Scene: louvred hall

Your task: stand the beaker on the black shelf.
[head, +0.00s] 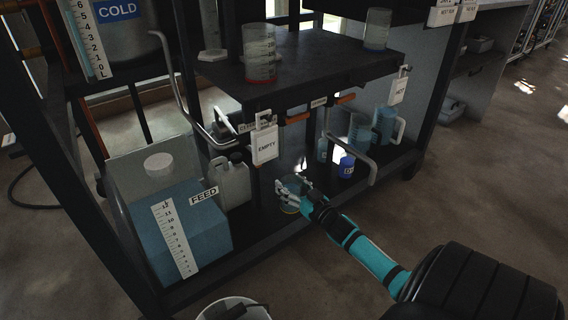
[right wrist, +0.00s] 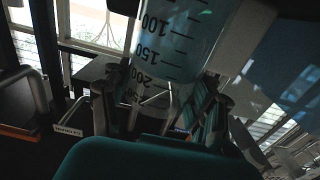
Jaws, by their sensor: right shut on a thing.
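The black shelf (head: 325,58) is the raised one. It carries a beaker with red at its base (head: 259,55) and another clear vessel (head: 376,30). I cannot tell whether the held beaker touches the lower deck. My left gripper is not in view.
The lower dark deck (head: 262,232) holds the blue FEED tank (head: 190,235), a pale jug (head: 232,183), a blue container (head: 347,167) and blue-filled vessels (head: 384,125). Bent metal pipes and an EMPTY tag (head: 265,146) hang below the raised shelf. Its front middle is clear.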

